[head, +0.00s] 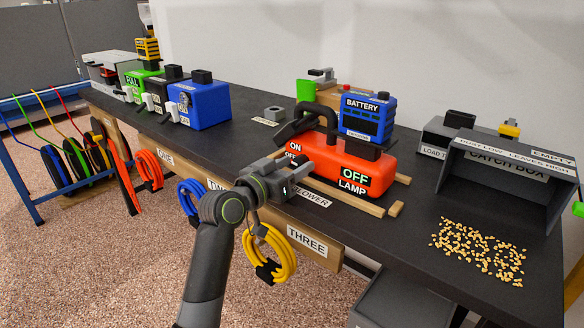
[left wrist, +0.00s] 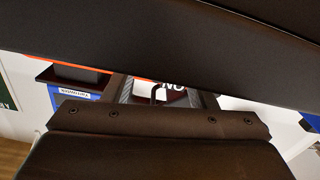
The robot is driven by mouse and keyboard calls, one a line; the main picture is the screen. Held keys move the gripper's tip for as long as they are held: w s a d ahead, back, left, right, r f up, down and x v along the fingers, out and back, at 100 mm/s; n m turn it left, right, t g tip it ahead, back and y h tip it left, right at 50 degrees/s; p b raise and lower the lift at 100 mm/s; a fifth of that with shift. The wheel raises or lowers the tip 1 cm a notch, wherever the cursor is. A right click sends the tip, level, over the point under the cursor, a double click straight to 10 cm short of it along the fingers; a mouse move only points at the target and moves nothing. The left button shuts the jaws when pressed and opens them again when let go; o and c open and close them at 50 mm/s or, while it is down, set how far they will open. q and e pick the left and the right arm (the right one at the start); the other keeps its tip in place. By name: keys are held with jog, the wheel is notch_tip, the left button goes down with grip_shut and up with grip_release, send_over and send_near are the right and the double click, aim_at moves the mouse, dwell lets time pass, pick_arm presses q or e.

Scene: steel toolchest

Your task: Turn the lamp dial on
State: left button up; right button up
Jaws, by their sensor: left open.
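The red-orange machine (head: 375,166) sits on the dark bench. Its front carries a display reading OFF (head: 355,175) above a LAMP label (head: 352,187). At its left end is an ON label (head: 297,148), with a partly covered label below it. My left gripper (head: 302,166) is open, at the machine's left front beside these labels. In the left wrist view its two fingers (left wrist: 168,98) stand apart, with part of a white label and a small dark shape between them. The dial is mostly hidden by the gripper; whether the fingers touch it I cannot tell. My right gripper is not in view.
A blue battery (head: 367,118) and a black handle (head: 318,115) rise above the machine. Wooden strips (head: 345,196) lie along its front. A grey catch box (head: 500,180) and scattered yellow pellets (head: 480,252) are at right. A blue box (head: 205,105) stands at left.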

pick_arm(q)
jog(key=c, duration=1)
jog(key=shift+f+m+b, duration=0.1)
jog(key=shift+m+b, duration=0.35)
jog(key=shift+m, duration=0.55)
jog(key=shift+m+b, duration=0.5)
jog(key=shift+m, duration=0.7)
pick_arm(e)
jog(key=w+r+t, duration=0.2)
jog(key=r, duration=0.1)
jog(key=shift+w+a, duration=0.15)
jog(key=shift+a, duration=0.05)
